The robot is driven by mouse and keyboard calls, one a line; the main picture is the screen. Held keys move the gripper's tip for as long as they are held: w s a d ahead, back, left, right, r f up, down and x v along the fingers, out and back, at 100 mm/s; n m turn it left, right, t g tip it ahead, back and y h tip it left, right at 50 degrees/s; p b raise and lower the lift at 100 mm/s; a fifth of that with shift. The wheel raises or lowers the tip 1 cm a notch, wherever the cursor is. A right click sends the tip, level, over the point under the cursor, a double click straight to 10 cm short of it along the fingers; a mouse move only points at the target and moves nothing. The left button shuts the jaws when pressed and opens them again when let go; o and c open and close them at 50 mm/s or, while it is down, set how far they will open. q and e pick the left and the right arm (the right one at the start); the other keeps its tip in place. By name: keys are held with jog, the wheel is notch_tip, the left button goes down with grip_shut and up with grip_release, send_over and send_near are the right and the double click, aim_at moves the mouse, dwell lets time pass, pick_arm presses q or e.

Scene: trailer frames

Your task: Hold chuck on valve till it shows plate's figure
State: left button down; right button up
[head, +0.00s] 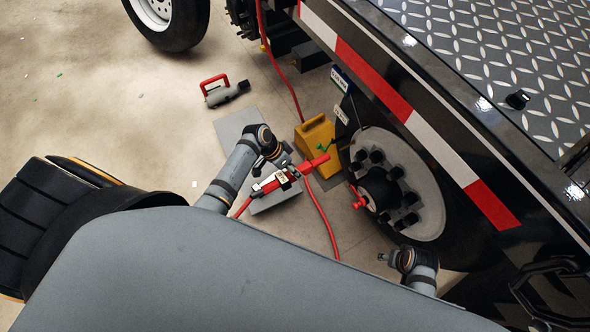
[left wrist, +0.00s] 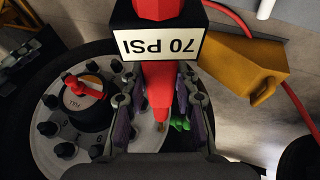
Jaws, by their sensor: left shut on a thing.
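My left gripper (head: 286,170) is shut on the red inflator tool (head: 268,186). In the left wrist view the gripper (left wrist: 157,88) closes around the red chuck end (left wrist: 158,76), below a display (left wrist: 157,47) that reads 70 PSI upside down. The chuck's tip points toward the trailer wheel (head: 432,205). I cannot see the valve clearly or tell whether the chuck touches it. A blue-white plate (head: 340,79) and a smaller plate (head: 341,115) are on the trailer; their figures are too small to read. My right gripper (head: 386,257) is low beside the wheel; its jaws are unclear.
A yellow block (head: 313,131) stands by the wheel, with a green piece (head: 325,146) near it. A red hose (head: 322,216) crosses the floor. A red-and-grey tool (head: 226,93) lies farther back. The trailer edge (head: 405,108) overhangs the wheel. The floor at left is mostly clear.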

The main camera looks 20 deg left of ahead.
aim_at(312, 163)
pick_arm(q)
jog(key=shift+r, duration=0.1)
jog(key=shift+w+d, duration=0.1)
jog(key=shift+w, duration=0.05)
jog(key=shift+w+d+b, duration=0.3)
jog(key=shift+w+d, duration=0.6)
jog(key=shift+w, duration=0.2)
jog(key=shift+w+d, duration=0.45)
jog(key=shift+w, duration=0.15)
pick_arm(e)
jog(key=shift+a+r, duration=0.2)
jog(key=shift+r, duration=0.65)
jog(key=shift+w+r, duration=0.15)
jog(key=shift+w, duration=0.05)
pick_arm(q)
jog(key=shift+w+d+b, duration=0.3)
jog(key=shift+w+d, duration=0.2)
jog(key=shift+w, duration=0.2)
pick_arm(e)
jog(key=shift+f, duration=0.3)
dwell(0.8)
jog(key=shift+r, duration=0.1)
